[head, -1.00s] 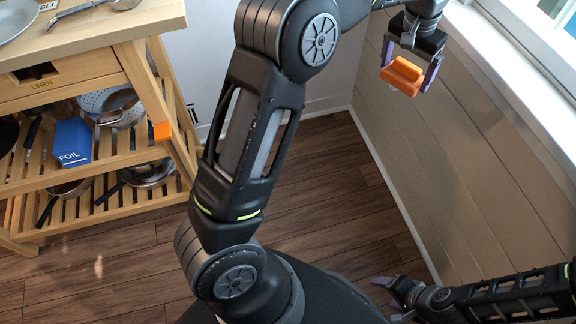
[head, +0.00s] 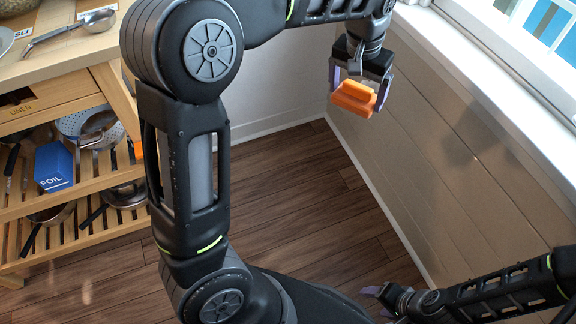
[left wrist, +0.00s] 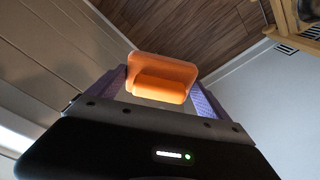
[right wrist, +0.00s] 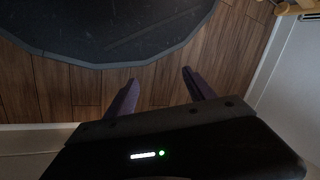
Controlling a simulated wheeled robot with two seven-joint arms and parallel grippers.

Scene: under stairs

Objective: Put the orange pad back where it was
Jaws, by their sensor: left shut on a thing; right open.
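The orange pad (head: 355,98) is held between the fingers of my left gripper (head: 361,88), high above the floor near the panelled wall at the upper right of the head view. In the left wrist view the pad (left wrist: 162,78) sits between the two purple fingers, with a raised bar across its face. My left gripper is shut on it. My right gripper (head: 377,293) is low at the bottom right of the head view. In the right wrist view its fingers (right wrist: 157,92) are apart with nothing between them.
A wooden cart (head: 72,94) stands at the left with a drawer, slatted shelves, pans and a blue foil box (head: 54,167). A ladle (head: 84,27) lies on its top. A window sill (head: 480,75) runs along the right wall. The wooden floor (head: 290,190) between is clear.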

